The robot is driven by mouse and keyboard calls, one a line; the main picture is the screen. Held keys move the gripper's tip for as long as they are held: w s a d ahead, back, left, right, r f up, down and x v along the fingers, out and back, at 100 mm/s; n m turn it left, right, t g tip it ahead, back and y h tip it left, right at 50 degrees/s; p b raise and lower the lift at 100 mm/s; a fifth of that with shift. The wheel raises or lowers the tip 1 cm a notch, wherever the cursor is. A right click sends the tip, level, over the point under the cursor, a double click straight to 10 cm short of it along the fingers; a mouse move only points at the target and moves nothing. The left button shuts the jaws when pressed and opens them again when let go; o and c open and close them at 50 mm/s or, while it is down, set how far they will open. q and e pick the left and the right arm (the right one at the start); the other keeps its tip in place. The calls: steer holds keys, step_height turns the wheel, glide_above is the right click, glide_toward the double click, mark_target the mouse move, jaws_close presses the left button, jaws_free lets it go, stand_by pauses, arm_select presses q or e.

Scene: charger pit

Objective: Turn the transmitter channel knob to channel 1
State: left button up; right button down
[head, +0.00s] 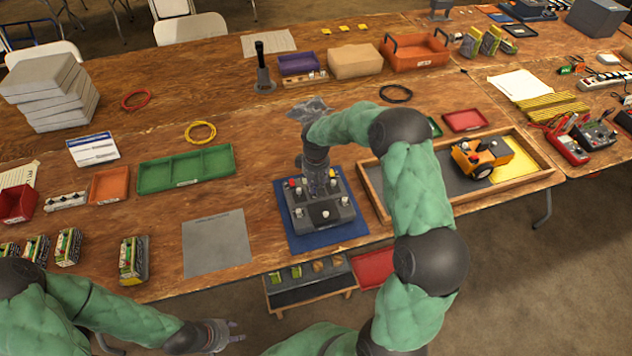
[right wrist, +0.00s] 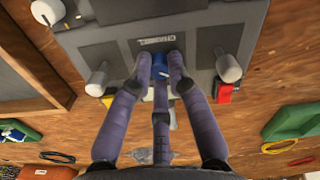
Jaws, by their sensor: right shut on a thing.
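The grey transmitter (head: 325,218) lies on a blue mat (head: 292,240) near the table's front edge. My right gripper (head: 320,190) points down over its far part. In the right wrist view the fingers of my right gripper (right wrist: 160,65) are shut on a small blue knob (right wrist: 160,68) on the transmitter panel (right wrist: 120,50). The fingers hide the knob's sides, and I cannot read its channel setting. My left gripper (head: 234,332) is low at the front of the table, away from the transmitter. Its fingers are apart and empty.
White-tipped sticks (right wrist: 97,80) and a red switch (right wrist: 224,92) stand close beside my right fingers. A wooden-framed pit (head: 372,190) with a yellow toy vehicle (head: 480,157) is to the right. A grey sheet (head: 215,242) lies flat to the left.

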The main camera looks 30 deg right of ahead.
steer(key=shift+n+p, duration=0.95)
steer(key=shift+n, duration=1.15)
steer(key=c, duration=1.2)
jaws_free()
steer(key=shift+o, duration=0.2)
step_height(320, 180, up, 12)
